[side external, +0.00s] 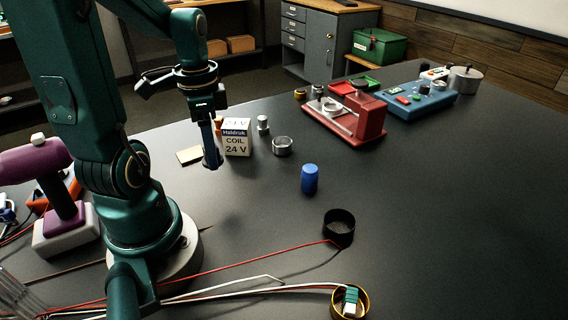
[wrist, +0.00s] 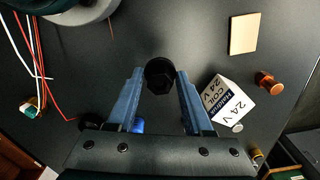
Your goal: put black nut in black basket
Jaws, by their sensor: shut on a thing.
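My gripper (side external: 212,158) is above the table at the left of the coil box in the side view. In the wrist view, its two blue fingers (wrist: 160,80) are shut on the black nut (wrist: 159,73), a dark hexagonal piece at the fingertips. In the side view the nut is hard to make out against the fingers. The black basket (side external: 339,236) is a round, open, dark ring on the table, front right of the gripper and well apart from it.
A white coil box (side external: 237,142) stands close to my gripper, with a tan pad (side external: 190,155) nearby. A blue cylinder (side external: 310,179) and a metal ring (side external: 282,146) stand toward the basket.

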